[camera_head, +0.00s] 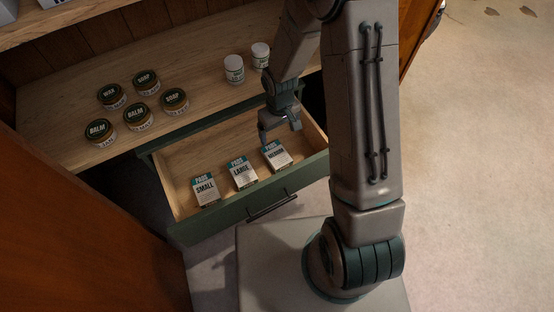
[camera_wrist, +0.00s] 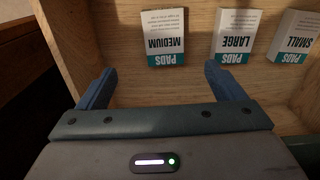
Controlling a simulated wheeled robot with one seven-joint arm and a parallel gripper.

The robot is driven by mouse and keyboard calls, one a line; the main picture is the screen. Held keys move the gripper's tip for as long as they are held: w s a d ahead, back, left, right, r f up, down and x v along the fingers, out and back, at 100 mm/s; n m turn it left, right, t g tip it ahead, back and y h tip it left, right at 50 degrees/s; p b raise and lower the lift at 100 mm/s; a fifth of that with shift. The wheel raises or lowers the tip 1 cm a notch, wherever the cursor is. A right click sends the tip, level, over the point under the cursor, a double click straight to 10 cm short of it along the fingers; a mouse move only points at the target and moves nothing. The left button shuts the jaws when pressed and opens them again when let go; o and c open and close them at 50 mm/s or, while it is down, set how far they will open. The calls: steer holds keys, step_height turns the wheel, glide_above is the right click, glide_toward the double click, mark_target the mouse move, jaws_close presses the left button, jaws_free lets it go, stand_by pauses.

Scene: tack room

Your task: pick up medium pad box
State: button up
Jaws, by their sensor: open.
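The medium pad box (camera_head: 277,156) is a small white box with a teal band. It stands at the right end of a row of three pad boxes in the open drawer (camera_head: 180,205). In the wrist view, the medium pad box (camera_wrist: 164,38) is upside down in the picture, beyond my fingertips and roughly between their lines. My gripper (camera_head: 281,132) is above the drawer, just behind the medium box. Its two blue fingers show in the wrist view (camera_wrist: 158,78), apart and with nothing between them.
The large pad box (camera_head: 242,173) and the small pad box (camera_head: 205,189) stand to the left in the drawer. Several round tins (camera_head: 137,117) and two white jars (camera_head: 234,69) stand on the wooden counter (camera_head: 195,70) behind. An orange-brown panel (camera_head: 80,220) stands at the left.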

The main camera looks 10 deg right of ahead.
steer(key=b, duration=0.3)
glide_above(277, 154)
steer(key=f, duration=0.8)
steer(key=shift+w+d+f, duration=0.1)
steer(key=shift+d, duration=0.15)
steer(key=shift+a+f+b, duration=0.15)
steer(key=shift+f+b, duration=0.65)
steer(key=shift+f, duration=0.55)
steer(key=shift+a+f+b, duration=0.15)
steer(key=shift+f+b, duration=0.65)
steer(key=shift+f, duration=0.55)
steer(key=shift+r, duration=0.1)
steer(key=c, duration=1.1)
